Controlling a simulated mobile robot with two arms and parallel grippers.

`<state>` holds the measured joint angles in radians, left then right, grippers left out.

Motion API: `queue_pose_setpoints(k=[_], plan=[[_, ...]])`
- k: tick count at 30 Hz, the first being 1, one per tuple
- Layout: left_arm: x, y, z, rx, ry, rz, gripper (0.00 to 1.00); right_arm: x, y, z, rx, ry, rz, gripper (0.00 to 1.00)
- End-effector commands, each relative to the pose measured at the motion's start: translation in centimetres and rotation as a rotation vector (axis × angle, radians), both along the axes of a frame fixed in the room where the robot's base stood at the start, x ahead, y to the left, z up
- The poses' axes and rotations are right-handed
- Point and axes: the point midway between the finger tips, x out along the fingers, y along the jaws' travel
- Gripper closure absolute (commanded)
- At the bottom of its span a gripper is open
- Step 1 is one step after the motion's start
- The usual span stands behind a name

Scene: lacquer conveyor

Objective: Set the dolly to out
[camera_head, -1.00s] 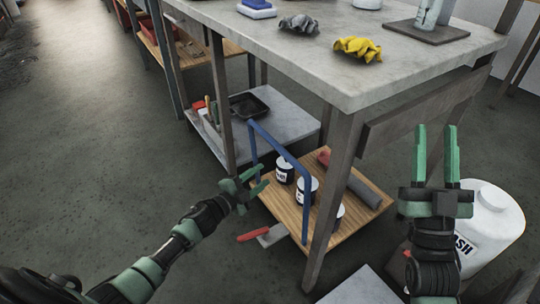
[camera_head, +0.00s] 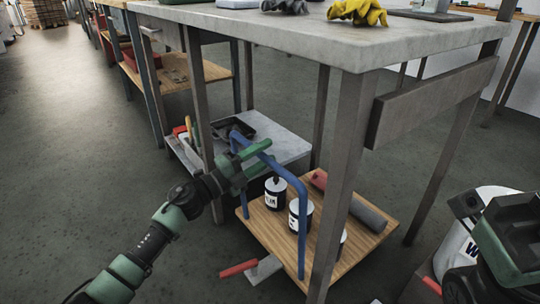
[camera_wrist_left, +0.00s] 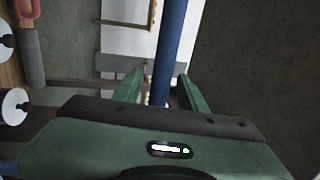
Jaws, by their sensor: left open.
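The dolly is a low wooden platform (camera_head: 268,228) with a blue tube handle (camera_head: 302,232), standing partly under the grey workbench. It carries several small labelled cans (camera_head: 275,193) and a grey roll (camera_head: 367,214). My left gripper (camera_head: 254,147) is open at the handle's top bar. In the left wrist view the blue handle (camera_wrist_left: 168,50) runs between the two open fingers (camera_wrist_left: 157,88); contact cannot be told. My right arm shows at the right edge of the head view, but its fingers do not show.
The workbench (camera_head: 300,35) overhangs the dolly, with a leg (camera_head: 340,190) close in front of it. A grey lower shelf (camera_head: 285,147) is behind. A red-handled scraper (camera_head: 262,270) lies at the dolly's front edge. A white drum (camera_head: 455,245) stands right. Floor at left is clear.

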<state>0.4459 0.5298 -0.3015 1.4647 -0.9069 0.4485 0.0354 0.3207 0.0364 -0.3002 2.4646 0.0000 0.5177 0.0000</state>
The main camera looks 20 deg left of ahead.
Motion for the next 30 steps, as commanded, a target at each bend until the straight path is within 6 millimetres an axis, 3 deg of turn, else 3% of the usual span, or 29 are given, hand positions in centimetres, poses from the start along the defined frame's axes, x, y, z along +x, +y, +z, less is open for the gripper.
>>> queue_pose_setpoints(k=[6, 14, 15, 19, 30], plan=[[1.6, -1.2, 0.3, -0.001, 0.001, 0.001, 0.59, -0.5, 0.1, 0.2, -0.001, -0.024, -0.001, 0.64], [1.8, -1.3, 0.4, -0.001, 0.002, 0.002, 0.59, -0.6, 0.1, 0.3, -0.002, -0.025, -0.001, 0.64], [1.8, -1.3, 0.4, -0.001, 0.002, 0.002, 0.61, -0.6, 0.1, 0.3, -0.003, -0.025, -0.001, 0.64], [1.8, -1.3, 0.4, -0.001, 0.002, 0.002, 0.98, -0.6, 0.1, 0.3, -0.003, -0.025, -0.001, 0.64], [1.8, -1.3, 0.3, -0.001, 0.002, 0.001, 1.00, -0.6, 0.1, 0.3, -0.003, -0.025, -0.001, 0.64]])
